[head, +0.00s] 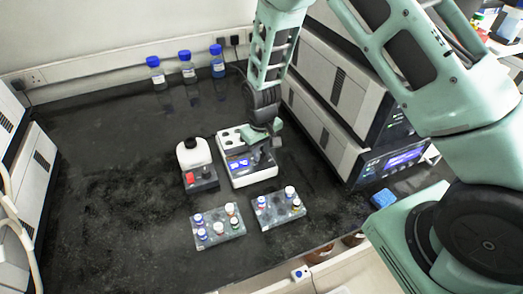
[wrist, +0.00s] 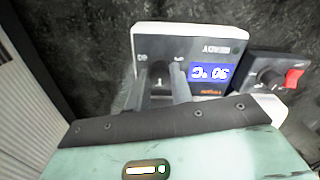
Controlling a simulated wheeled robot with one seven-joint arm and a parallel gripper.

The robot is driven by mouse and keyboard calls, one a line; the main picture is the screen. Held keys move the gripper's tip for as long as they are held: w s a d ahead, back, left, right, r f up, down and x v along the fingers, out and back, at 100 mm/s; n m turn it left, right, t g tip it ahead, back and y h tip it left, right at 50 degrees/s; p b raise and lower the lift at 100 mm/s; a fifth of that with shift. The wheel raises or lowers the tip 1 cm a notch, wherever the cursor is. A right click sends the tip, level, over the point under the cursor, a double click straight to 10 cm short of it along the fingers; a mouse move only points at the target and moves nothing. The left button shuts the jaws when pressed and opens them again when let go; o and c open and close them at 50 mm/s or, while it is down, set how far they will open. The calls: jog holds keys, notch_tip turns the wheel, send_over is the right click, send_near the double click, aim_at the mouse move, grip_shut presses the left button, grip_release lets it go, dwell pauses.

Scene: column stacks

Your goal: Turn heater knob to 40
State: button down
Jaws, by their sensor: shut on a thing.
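The heater (head: 246,178) is a white block with round wells on top and a lit blue display on its front panel. In the wrist view the heater panel (wrist: 215,42) is upside down, and its blue display (wrist: 212,75) seems to read 30 °C. The heater knob (wrist: 159,70) is dark and partly hidden between my two fingers. My gripper (head: 258,156) reaches down to the right part of the panel in the head view. In the wrist view my gripper (wrist: 163,88) has one finger on each side of the knob and is shut on it.
Two vial racks (head: 219,233) (head: 279,213) stand in front. Stacked instruments (head: 335,115) stand at right.

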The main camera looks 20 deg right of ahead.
jog(key=c, duration=1.2)
grip_release()
jog(key=shift+c, duration=0.2)
notch_tip(320, 180, up, 18)
jog(key=b, duration=0.1)
jog(key=shift+f+b, duration=0.25)
jog(key=shift+b, duration=0.15)
jog(key=s+a+r+n, duration=0.2)
jog(key=s+a, duration=0.1)
jog(key=s, duration=1)
jog(key=s+a+r+n, duration=0.2)
jog(key=s+a+r, duration=0.1)
jog(key=s, duration=1.1)
jog(key=shift+n+y, duration=0.3)
jog(key=shift+n, duration=0.1)
